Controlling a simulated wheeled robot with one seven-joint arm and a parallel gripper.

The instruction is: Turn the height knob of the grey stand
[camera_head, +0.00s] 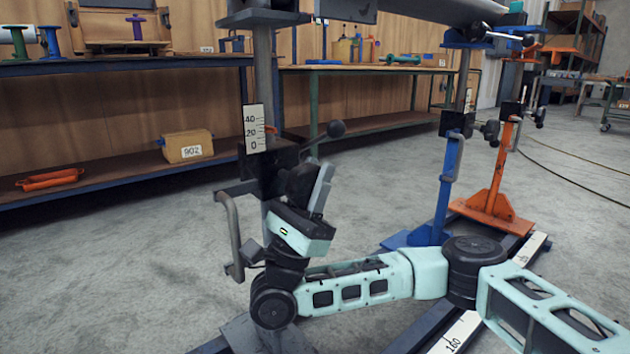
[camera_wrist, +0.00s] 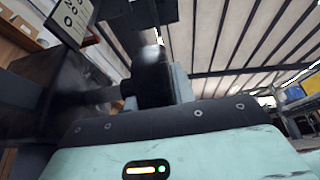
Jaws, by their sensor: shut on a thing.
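The grey stand (camera_head: 264,85) stands upright left of centre in the head view, with a white scale plate (camera_head: 254,128) marked 0, 20, 40 and a red-orange pointer. In the wrist view the scale plate (camera_wrist: 73,18) is at upper left, and a blurred dark rounded part (camera_wrist: 150,75) lies at the middle, before my wrist.
A bent grey handle (camera_head: 232,235) sticks out left of the stand, close to my wrist. A blue stand (camera_head: 447,190) and an orange stand (camera_head: 495,185) stand to the right. A pipe (camera_head: 430,8) crosses above. Shelves with a box (camera_head: 187,146) line the back; floor at left is clear.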

